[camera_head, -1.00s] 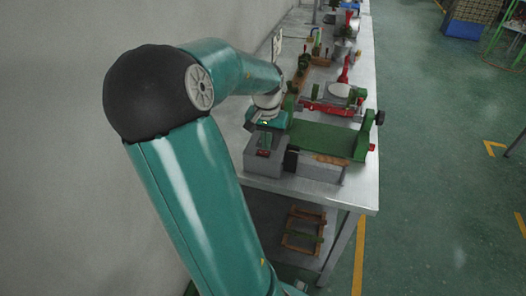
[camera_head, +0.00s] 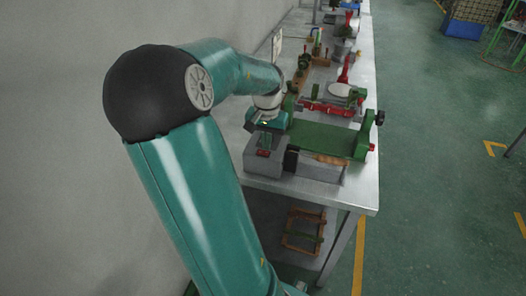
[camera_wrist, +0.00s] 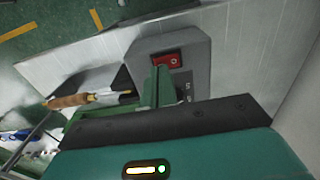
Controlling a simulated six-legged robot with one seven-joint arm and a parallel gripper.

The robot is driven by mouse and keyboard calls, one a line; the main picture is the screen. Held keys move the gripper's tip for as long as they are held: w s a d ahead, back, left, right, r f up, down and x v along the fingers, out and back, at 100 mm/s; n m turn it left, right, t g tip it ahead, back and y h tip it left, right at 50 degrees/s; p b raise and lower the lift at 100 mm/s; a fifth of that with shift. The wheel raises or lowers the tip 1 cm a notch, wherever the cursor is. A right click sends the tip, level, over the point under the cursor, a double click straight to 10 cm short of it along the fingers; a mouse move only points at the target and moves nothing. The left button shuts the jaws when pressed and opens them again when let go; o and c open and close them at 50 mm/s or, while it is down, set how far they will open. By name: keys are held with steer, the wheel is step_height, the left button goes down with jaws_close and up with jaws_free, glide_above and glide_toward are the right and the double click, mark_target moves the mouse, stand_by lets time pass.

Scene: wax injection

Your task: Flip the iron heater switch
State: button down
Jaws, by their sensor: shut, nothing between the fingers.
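The iron heater is a grey box at the near end of the bench, and its housing (camera_head: 254,166) shows below my gripper (camera_head: 265,139). In the wrist view its grey face (camera_wrist: 198,50) carries a red rocker switch (camera_wrist: 168,60) with a white mark, set in a dark frame. My gripper's green fingers (camera_wrist: 160,76) are shut and empty, with their tips at the lower edge of the switch. I cannot tell whether they touch it. The fingers hide part of the face below the switch.
An iron with a wooden handle (camera_wrist: 72,101) lies beside the box. A green machine bed (camera_head: 325,139) stands just right of it on the metal bench (camera_head: 361,188). Red and green tools stand farther back. The wall is close on the left.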

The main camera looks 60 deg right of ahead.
steer(key=shift+f, duration=0.85)
stand_by(0.4)
steer(key=shift+r, duration=3.55)
